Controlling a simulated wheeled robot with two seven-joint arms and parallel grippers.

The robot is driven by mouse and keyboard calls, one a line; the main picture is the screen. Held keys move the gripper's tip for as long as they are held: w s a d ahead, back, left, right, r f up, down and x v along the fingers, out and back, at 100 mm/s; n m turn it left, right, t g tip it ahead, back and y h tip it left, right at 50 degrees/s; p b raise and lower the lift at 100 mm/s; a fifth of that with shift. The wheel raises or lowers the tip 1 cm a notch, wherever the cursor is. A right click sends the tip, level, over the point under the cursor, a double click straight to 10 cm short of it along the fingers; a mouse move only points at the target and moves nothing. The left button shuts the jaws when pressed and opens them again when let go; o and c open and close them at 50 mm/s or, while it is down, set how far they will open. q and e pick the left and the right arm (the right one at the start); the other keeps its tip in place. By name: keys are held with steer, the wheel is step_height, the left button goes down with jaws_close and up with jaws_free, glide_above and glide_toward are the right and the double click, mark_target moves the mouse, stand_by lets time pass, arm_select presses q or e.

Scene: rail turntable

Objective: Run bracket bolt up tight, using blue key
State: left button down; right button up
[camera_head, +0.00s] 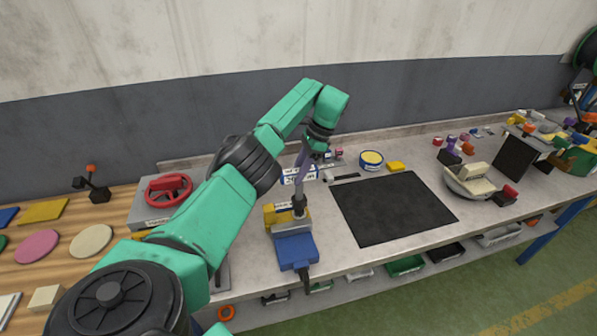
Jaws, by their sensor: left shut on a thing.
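My left gripper (314,146) points down above the bench and is shut on a slim violet-blue key (303,168), which I take for the blue key. The key runs down, slightly tilted, to a dark round piece (299,206), probably the bracket bolt. I cannot tell whether the key is seated in it. Beneath is a fixture with a yellow block (270,214) and a blue block (295,249) at the bench's front. The fingertips are small and partly hidden. My right gripper is not in view.
A black mat (392,208) lies right of the fixture. A grey box with a red handwheel (168,188) stands left. A round yellow-and-blue tin (371,159) and a yellow block (396,166) sit behind the mat. A bowl (468,182) stands right. Bins hang below the front edge.

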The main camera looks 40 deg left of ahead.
arm_select(q)
steer(key=shift+f+b, duration=1.05)
steer(key=shift+f, duration=0.75)
stand_by(0.7)
stand_by(0.3)
steer(key=shift+r+m+p, duration=0.1)
steer(key=shift+m+p, duration=0.3)
steer(key=shift+p, duration=0.35)
steer(key=shift+m+t+y+p, duration=0.4)
steer(key=shift+m+p, duration=0.5)
steer(key=shift+p, duration=0.2)
steer(key=shift+m+y, duration=0.3)
steer(key=shift+m, duration=0.5)
steer(key=shift+m+t, duration=0.4)
steer(key=shift+m, duration=0.1)
steer(key=shift+w, duration=0.1)
